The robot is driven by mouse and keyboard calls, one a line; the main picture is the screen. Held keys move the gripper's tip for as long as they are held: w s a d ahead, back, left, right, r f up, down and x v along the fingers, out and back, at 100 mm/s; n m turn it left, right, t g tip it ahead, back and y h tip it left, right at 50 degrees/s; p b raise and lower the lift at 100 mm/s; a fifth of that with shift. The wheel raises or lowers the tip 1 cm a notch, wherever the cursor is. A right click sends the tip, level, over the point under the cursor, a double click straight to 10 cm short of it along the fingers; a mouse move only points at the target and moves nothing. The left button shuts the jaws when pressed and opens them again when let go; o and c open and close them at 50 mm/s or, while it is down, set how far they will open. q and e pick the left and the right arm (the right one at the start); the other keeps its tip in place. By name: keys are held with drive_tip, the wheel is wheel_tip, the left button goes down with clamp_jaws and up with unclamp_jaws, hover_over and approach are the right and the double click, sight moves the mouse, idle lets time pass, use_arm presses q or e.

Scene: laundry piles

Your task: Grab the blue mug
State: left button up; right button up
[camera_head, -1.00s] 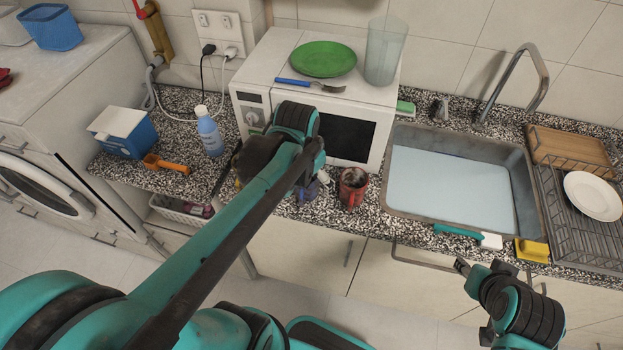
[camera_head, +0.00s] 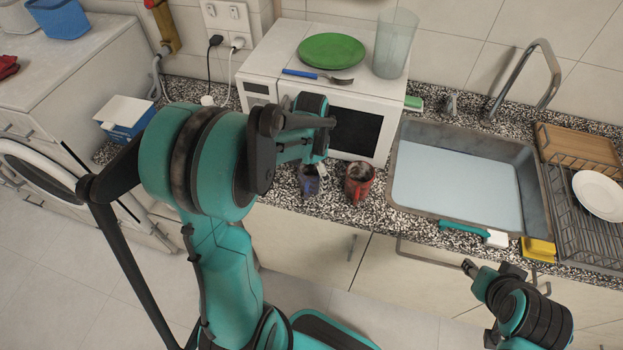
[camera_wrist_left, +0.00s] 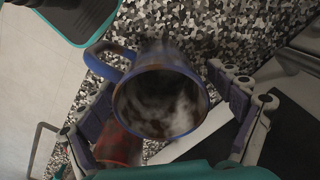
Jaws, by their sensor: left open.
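The blue mug (camera_head: 309,181) stands on the speckled counter in front of the microwave, partly covered by my left arm in the head view. In the left wrist view the blue mug (camera_wrist_left: 160,97) is seen from above, with a stained inside and its handle at the upper left. My left gripper (camera_wrist_left: 160,80) is open, with one finger on each side of the mug; I cannot tell whether they touch it. In the head view its fingertips are hidden. My right gripper (camera_head: 470,268) is in front of the counter, away from the mug; its jaw opening is unclear.
A red mug (camera_head: 359,183) stands close to the right of the blue one, and shows beside the left finger in the wrist view (camera_wrist_left: 117,147). The microwave (camera_head: 283,72) is behind. The sink (camera_head: 397,190) is to the right. A blue-and-white box (camera_head: 122,116) is at left.

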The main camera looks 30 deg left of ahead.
use_arm(q)
drive_tip(key=shift+f, duration=0.35)
drive_tip(key=c, duration=1.5)
drive_tip(key=shift+c, duration=0.2)
drive_tip(key=shift+r, duration=0.15)
